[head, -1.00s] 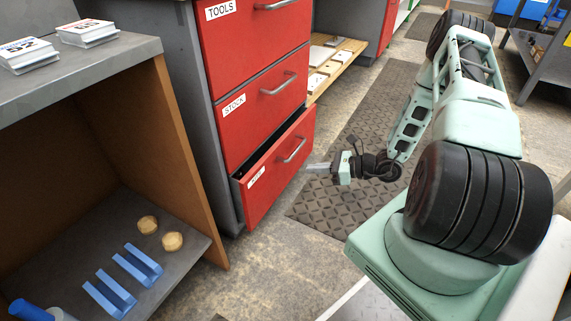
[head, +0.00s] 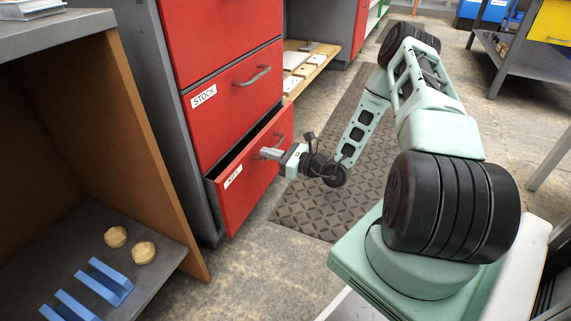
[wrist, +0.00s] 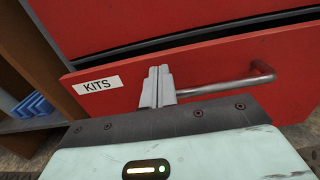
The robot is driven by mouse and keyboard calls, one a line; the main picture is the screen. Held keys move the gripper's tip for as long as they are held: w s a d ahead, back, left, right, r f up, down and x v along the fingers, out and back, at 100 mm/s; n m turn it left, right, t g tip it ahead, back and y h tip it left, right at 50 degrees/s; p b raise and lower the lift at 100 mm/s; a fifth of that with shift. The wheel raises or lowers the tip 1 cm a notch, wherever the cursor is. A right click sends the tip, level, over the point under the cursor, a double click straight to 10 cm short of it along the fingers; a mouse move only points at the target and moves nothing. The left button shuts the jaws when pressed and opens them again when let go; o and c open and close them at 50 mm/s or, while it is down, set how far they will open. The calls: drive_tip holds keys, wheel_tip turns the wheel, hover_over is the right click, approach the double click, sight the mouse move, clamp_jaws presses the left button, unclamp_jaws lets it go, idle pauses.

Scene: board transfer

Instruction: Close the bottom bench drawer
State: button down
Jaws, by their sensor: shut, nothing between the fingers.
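The bottom drawer (head: 236,203) is red, labelled KITS, and stands partly open, with a dark gap above its front. It also fills much of the wrist view (wrist: 215,66), where its grey bar handle (wrist: 240,84) runs to the right of my fingers. My gripper (head: 264,152) is shut and empty, with its fingertips at the drawer front close to the handle. In the wrist view my closed fingers (wrist: 157,86) point at the drawer face, right of the KITS label, and cover the handle's left end. I cannot tell whether they touch the front.
The STOCK drawer (head: 225,110) above is shut. An open shelf unit (head: 190,262) with blue brackets (head: 110,280) and two tan pieces (head: 144,252) stands at the left. A dark patterned mat (head: 300,212) lies on clear floor before the drawers.

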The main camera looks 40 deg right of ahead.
sight(253, 148)
drive_tip(key=shift+b+x, duration=0.4)
drive_tip(key=shift+x, duration=0.9)
drive_tip(key=p+x, duration=0.3)
drive_tip(key=x, duration=0.1)
drive_tip(key=shift+w+a+r+p, duration=0.15)
drive_tip(key=shift+w+r+p, duration=0.1)
drive_tip(key=shift+p, duration=0.15)
drive_tip(key=shift+w+f, duration=0.15)
drive_tip(key=shift+w, duration=0.15)
drive_tip(key=shift+a, duration=0.1)
